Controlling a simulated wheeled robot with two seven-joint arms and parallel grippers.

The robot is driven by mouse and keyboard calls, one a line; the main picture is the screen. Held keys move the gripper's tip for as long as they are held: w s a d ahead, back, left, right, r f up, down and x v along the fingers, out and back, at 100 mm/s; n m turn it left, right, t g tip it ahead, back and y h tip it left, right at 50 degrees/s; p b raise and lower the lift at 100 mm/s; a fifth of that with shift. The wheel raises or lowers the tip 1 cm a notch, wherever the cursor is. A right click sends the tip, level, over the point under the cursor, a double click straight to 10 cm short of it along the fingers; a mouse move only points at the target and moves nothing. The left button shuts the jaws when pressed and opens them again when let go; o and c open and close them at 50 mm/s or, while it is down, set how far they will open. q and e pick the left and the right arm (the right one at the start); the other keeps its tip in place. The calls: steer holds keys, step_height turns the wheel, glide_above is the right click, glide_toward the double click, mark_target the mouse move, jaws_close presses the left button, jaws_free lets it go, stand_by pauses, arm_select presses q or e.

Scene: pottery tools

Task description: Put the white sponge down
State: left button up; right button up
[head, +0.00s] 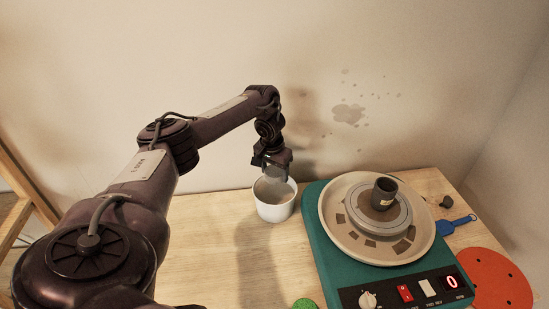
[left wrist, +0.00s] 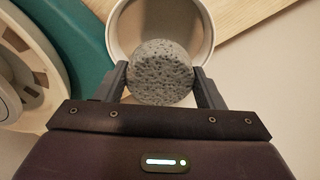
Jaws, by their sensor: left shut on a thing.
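The white sponge (left wrist: 160,72) looks round, porous and light grey in the left wrist view. My left gripper (left wrist: 162,82) is shut on it, with one finger at each side. It also shows in the head view (head: 272,165), low over the white pot (head: 275,211), which stands on the table left of the pottery wheel. In the left wrist view the sponge overlaps the opening of the white pot (left wrist: 205,32) and hides part of it. I cannot tell how far the sponge is above or inside the rim. My right gripper is out of view.
The teal pottery wheel (head: 327,262) stands right of the pot, with a small dark cup (head: 385,193) on it. A green object (head: 304,304) lies at the front edge of view. A blue tool (head: 455,224) and an orange disc (head: 497,281) lie right. Table left of the pot is clear.

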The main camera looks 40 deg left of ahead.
arm_select(q)
steer(key=shift+r, duration=0.4)
